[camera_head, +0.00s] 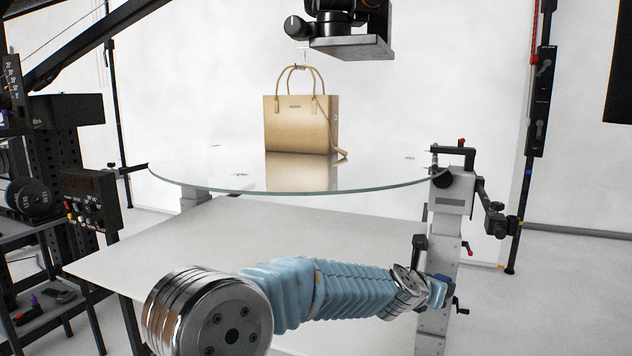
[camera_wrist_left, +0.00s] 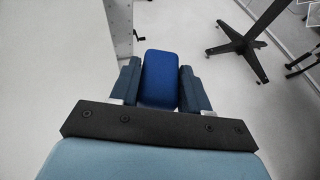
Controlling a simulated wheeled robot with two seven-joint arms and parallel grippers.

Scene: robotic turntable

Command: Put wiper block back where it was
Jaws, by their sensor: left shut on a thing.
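The wiper block is a blue rounded block (camera_wrist_left: 159,80), held between the two dark fingers of my left gripper (camera_wrist_left: 158,88) in the left wrist view. In the head view my left arm reaches across to the right, and my left gripper (camera_head: 440,290) is at its end beside the white post of the turntable stand. A bit of blue shows there, too small to tell block from finger. My right gripper is in neither view.
A round glass turntable (camera_head: 215,178) carries a tan handbag (camera_head: 298,125). A white panel (camera_head: 200,245) lies below it. The white post (camera_head: 455,215) has knobs and clamps. A black shelf with tools (camera_head: 50,150) stands at left, and a dark stand base (camera_wrist_left: 242,42) is on the floor.

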